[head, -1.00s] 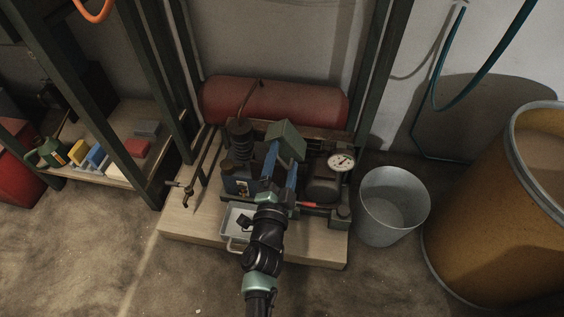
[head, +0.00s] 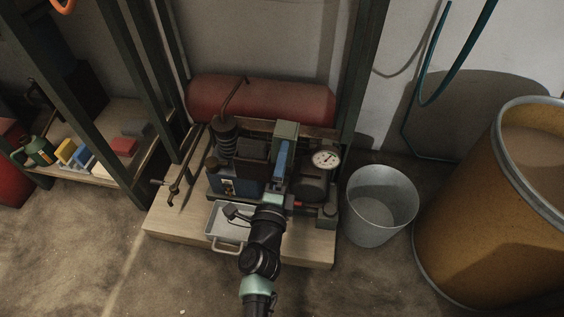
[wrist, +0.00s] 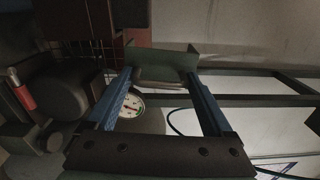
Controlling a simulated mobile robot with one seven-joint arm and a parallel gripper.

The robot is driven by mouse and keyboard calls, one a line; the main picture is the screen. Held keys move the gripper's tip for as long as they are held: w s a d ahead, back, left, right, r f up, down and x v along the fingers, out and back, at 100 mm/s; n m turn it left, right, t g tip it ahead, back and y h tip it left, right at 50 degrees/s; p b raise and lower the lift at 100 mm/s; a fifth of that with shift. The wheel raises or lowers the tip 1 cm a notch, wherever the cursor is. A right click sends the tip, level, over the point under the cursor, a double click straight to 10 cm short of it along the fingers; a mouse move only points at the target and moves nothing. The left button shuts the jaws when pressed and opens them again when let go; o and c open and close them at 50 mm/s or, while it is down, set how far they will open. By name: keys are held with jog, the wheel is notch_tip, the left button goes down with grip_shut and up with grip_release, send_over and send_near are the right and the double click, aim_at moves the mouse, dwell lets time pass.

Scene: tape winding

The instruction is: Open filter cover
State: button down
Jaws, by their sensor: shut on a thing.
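A grey-green box-shaped part, which looks like the filter cover (head: 287,130), is above the compressor in the head view. It also shows in the wrist view (wrist: 160,60), between the tips of two long blue fingers. My gripper (head: 281,152) is shut on it, and the fingertips also show in the wrist view (wrist: 160,77). The compressor (head: 240,185) stands below, with a round dial gauge (head: 325,159). My gripper and wrist hide part of the compressor. I cannot tell whether the cover still touches its seat.
A grey tray (head: 226,232) lies on the wooden base (head: 180,225) left of my wrist. A metal bucket (head: 380,205) and a large brown drum (head: 490,220) stand to the right. A red tank (head: 260,98) lies behind. Dark posts frame the machine.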

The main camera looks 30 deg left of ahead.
jog(key=shift+d+f, duration=0.15)
jog(key=shift+f, duration=0.15)
jog(key=shift+c, duration=0.2)
grip_release()
jog(key=shift+r, duration=0.1)
jog(key=shift+s, duration=0.1)
jog(key=p+v, duration=0.1)
jog(key=v, duration=1.2)
jog(key=shift+p, duration=0.4)
jog(key=shift+r, duration=0.1)
